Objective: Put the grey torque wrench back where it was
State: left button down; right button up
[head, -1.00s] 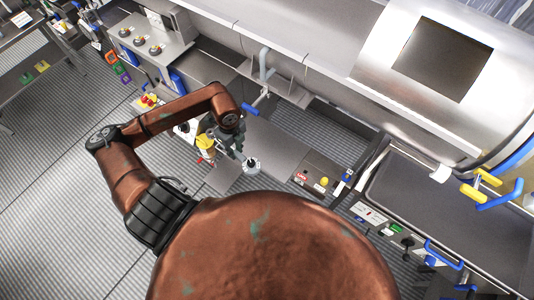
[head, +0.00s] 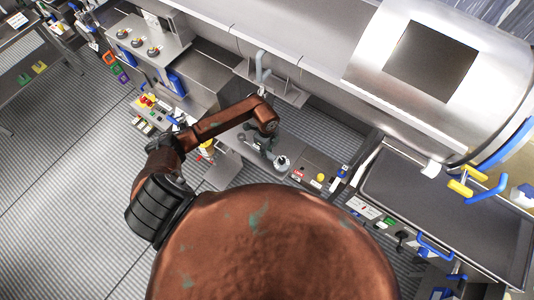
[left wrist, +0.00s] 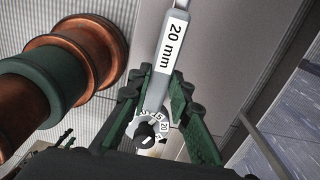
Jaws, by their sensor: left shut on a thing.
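My left gripper (left wrist: 158,95) is shut on the grey torque wrench (left wrist: 163,82), seen close in the left wrist view. Its grey bar carries a white label reading "20 mm" and runs up out of the picture. A round white numbered dial (left wrist: 165,127) shows between the green fingers, in line with the bar. In the head view my left gripper (head: 268,150) is small and partly hidden by its arm, over the bench. My right gripper is not in view.
A bench panel with a yellow knob (head: 320,177) lies right of the gripper. A grey pipe (head: 262,66) rises behind. A large metal drum (head: 380,50) and a dark tray (head: 440,200) are at the right.

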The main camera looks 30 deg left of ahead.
pick_arm(q)
notch_tip(320, 180, down, 3)
jog(key=shift+w+d+f+p, duration=0.1)
jog(key=shift+p, duration=0.55)
jog(key=shift+f, duration=0.1)
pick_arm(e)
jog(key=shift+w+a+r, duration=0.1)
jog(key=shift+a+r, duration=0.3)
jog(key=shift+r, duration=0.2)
pick_arm(q)
jog(key=c, duration=2.2)
grip_release()
jog(key=shift+f, duration=0.2)
jog(key=shift+c, duration=0.2)
jog(key=o, duration=0.5)
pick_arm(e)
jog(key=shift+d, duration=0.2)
pick_arm(q)
jog(key=shift+r, duration=0.1)
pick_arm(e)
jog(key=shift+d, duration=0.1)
